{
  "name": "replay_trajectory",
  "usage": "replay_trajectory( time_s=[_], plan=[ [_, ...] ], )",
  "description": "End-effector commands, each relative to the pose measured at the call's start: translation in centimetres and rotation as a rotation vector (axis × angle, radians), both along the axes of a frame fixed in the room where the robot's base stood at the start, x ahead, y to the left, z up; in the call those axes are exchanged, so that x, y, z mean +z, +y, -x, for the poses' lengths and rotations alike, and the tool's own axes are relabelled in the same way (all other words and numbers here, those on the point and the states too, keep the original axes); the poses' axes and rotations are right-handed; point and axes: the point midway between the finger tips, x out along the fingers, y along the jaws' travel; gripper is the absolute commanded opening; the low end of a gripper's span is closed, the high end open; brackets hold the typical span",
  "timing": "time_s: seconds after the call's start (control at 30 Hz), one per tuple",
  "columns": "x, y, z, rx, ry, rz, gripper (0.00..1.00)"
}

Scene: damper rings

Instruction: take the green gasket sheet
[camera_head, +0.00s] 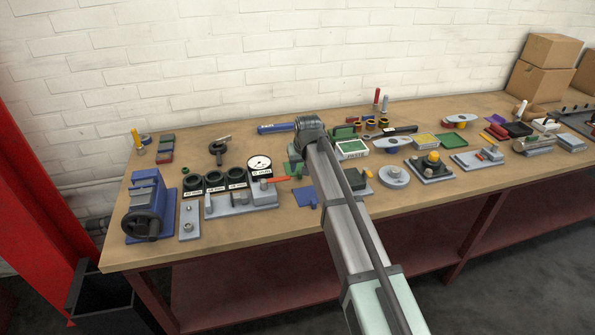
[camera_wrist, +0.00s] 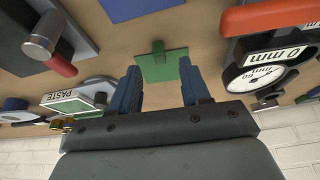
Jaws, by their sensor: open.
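The green gasket sheet (camera_wrist: 166,68) lies flat on the bench in the wrist view, with a small upright green tab (camera_wrist: 158,47) on it. My gripper (camera_wrist: 160,74) is open and empty. Its two blue fingers appear on either side of the sheet in the wrist view, and the tab lies beyond the fingertips. I cannot tell the height of the fingertips above the bench.
A paste box (camera_wrist: 75,104) is at the left. A blue sheet (camera_wrist: 140,6) lies at the top.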

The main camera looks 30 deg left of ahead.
Motion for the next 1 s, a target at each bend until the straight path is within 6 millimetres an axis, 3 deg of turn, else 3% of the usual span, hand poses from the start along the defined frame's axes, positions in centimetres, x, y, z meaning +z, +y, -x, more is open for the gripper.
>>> replay_trajectory(
  time_s=[0.33, 0.6, 1.0],
  plan=[
    [-3.9, 1.1, -1.3, 0.000, 0.001, 0.001, 0.47],
    [-4.2, 1.1, -1.3, 0.000, 0.000, 0.000, 0.47],
    [-4.2, 1.1, -1.3, 0.000, 0.000, 0.000, 0.09]
  ],
)
